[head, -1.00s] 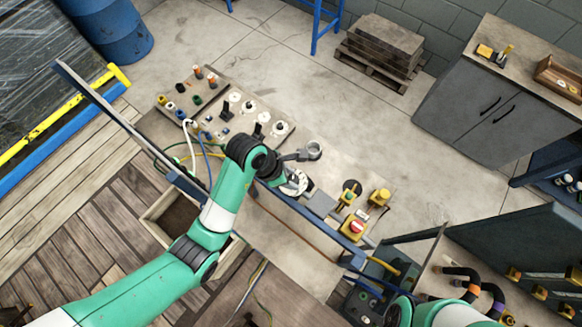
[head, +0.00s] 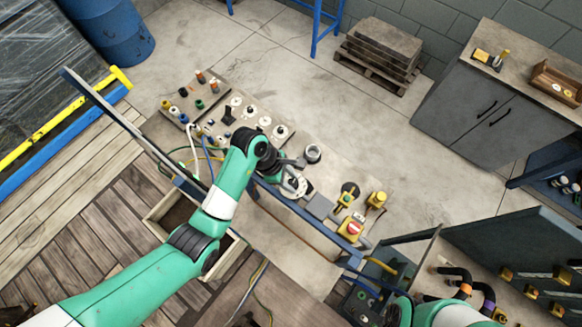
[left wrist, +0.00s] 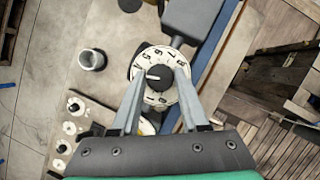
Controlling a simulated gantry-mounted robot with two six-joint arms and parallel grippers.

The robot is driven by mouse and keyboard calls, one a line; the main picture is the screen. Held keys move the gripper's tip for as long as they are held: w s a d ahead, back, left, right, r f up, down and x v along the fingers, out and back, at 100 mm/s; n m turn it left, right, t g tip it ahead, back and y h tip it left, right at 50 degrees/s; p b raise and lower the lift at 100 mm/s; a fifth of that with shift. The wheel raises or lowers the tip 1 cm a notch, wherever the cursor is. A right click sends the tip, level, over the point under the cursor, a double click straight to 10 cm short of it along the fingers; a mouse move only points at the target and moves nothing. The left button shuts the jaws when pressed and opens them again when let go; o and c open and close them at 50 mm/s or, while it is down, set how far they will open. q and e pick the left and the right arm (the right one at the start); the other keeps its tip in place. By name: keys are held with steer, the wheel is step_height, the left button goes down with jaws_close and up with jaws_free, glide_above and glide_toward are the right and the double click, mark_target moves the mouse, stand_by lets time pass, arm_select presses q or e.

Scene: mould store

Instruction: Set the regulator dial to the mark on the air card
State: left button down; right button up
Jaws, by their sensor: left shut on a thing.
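The regulator dial has a round white face with dark numbers and a black centre knob; it shows at the middle of the left wrist view (left wrist: 158,78) and below the arm in the head view (head: 296,187). A white line on the knob points left in the left wrist view. My left gripper (left wrist: 158,88) is shut on the dial, one finger on each side of the knob. The fingers cover parts of the numbered face. I cannot make out the air card or its mark. My right arm enters at the lower right of the head view; its gripper is not visible.
A grey cup-like cylinder (head: 313,153) stands beside the dial. A panel of small white dials (head: 265,121) lies up and left. A grey block (head: 319,206) and a red-and-yellow switch (head: 353,229) lie to the right. A blue rail runs along the bench front.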

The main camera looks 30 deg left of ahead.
arm_select(q)
steer(key=shift+m+g+h, duration=0.3)
steer(key=shift+m+g, duration=0.2)
steer(key=shift+m, duration=0.8)
steer(key=shift+c, duration=2.1)
jaws_free()
